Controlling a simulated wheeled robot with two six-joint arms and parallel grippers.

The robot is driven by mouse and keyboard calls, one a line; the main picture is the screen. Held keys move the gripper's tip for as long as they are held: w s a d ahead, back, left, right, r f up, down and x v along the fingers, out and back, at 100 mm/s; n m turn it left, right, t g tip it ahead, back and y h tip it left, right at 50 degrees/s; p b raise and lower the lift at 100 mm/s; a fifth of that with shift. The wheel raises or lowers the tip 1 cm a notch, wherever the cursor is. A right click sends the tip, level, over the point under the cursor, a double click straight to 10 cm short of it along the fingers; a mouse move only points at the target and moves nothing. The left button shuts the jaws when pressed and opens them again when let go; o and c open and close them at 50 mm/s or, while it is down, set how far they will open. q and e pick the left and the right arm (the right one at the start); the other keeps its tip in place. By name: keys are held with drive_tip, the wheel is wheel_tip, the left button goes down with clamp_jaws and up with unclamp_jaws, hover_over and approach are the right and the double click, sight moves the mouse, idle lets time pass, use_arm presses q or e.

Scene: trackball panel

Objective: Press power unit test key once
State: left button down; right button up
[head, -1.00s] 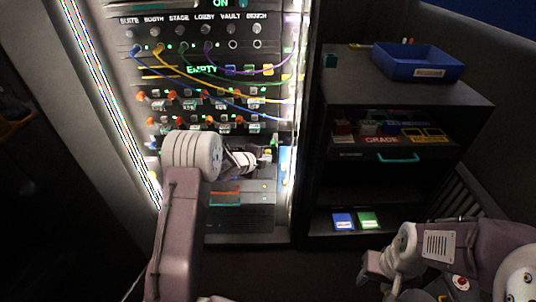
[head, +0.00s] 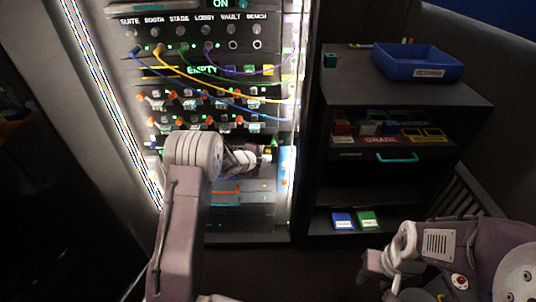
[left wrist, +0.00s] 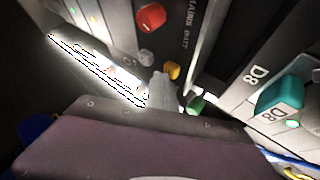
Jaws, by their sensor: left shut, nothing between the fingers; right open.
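The power unit panel shows in the left wrist view with a red knob (left wrist: 151,17), a grey knob (left wrist: 146,57), a small yellow-orange key (left wrist: 172,70) and a green key (left wrist: 195,105). Lettering reads "MAINS BATT"; I cannot read which key is the test key. My left gripper (head: 268,153) is shut and empty at the lower right of the rack. In the left wrist view its fingertips (left wrist: 165,90) are close to the yellow-orange and green keys; I cannot tell whether they touch. My right gripper (head: 373,272) is open and empty, low at the right.
Rows of switches and coloured cables (head: 215,75) lie above my left gripper. A teal key (left wrist: 280,92) marked D8 is at right in the left wrist view. A dark cabinet (head: 470,97) with a blue tray (head: 418,63) stands right of the rack.

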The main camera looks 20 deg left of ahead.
use_arm(q)
drive_tip(key=shift+s+d+b, duration=0.2)
drive_tip(key=shift+s+b, duration=0.35)
drive_tip(key=shift+s, duration=0.2)
drive_tip(key=s+b, duration=0.1)
drive_tip(key=s, duration=0.1)
drive_tip(key=s+d+b, duration=0.1)
drive_tip(key=s+b, duration=0.1)
drive_tip(key=shift+s+d, duration=0.2)
drive_tip(key=shift+s, duration=0.2)
drive_tip(key=shift+d, duration=0.1)
